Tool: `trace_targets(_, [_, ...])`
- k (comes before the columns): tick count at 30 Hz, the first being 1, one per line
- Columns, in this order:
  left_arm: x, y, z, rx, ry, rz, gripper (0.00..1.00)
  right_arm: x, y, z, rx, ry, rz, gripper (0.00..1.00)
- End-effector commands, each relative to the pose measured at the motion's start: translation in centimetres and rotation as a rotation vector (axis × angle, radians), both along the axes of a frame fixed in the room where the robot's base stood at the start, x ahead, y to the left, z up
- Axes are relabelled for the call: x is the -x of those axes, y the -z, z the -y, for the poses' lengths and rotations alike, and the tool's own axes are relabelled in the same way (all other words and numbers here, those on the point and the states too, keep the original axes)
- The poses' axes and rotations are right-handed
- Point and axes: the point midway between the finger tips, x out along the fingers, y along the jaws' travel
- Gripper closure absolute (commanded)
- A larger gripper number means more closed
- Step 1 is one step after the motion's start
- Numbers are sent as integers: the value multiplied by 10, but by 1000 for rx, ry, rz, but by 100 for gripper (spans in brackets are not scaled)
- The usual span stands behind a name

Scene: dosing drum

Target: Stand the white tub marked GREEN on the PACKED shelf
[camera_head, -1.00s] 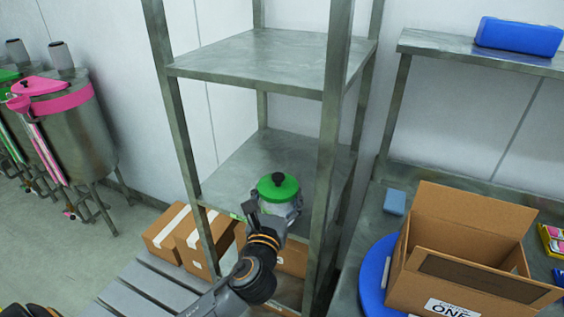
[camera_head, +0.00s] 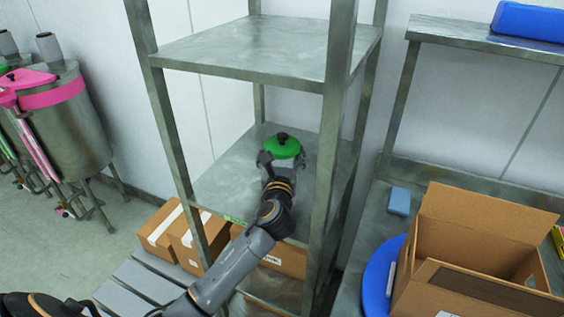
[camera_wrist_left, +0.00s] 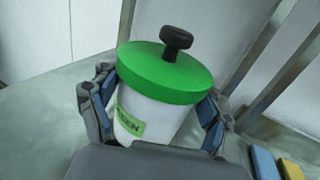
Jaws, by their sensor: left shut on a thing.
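The white tub marked GREEN (camera_wrist_left: 150,112) has a green lid (camera_head: 284,148) with a black knob. My left gripper (camera_head: 281,163) is shut on the tub, with one finger on each side of it in the left wrist view (camera_wrist_left: 158,115). The tub is inside the rack, over the middle metal shelf (camera_head: 228,188), which has a green label on its front edge. The label's wording is too small to read. The tub looks upright. Its base is hidden, so I cannot tell whether it touches the shelf. My right gripper is not in view.
Rack posts (camera_head: 330,150) stand on both sides of my left arm, and an upper shelf (camera_head: 250,47) is above. Cardboard boxes (camera_head: 160,228) lie below. An open carton (camera_head: 470,235) and a blue disc (camera_head: 378,275) are on the right bench. Steel drums (camera_head: 68,120) stand left.

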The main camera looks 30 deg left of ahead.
Motion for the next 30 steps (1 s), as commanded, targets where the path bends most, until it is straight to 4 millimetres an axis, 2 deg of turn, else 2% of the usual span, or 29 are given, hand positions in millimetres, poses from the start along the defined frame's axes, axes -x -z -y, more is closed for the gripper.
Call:
trace_targets(1, [0,12,0,1,-1,-2,54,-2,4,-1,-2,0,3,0])
trace_targets(4, [0,21,0,0,0,0,54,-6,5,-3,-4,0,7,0])
trace_targets(16, [0,26,0,-1,0,1,54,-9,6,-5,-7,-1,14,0])
trace_targets(17, [0,26,0,-1,0,1,21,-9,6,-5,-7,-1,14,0])
trace_targets(20, [0,26,0,0,0,1,1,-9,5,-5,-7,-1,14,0])
trace_targets(30, [0,25,0,0,0,1,0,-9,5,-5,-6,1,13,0])
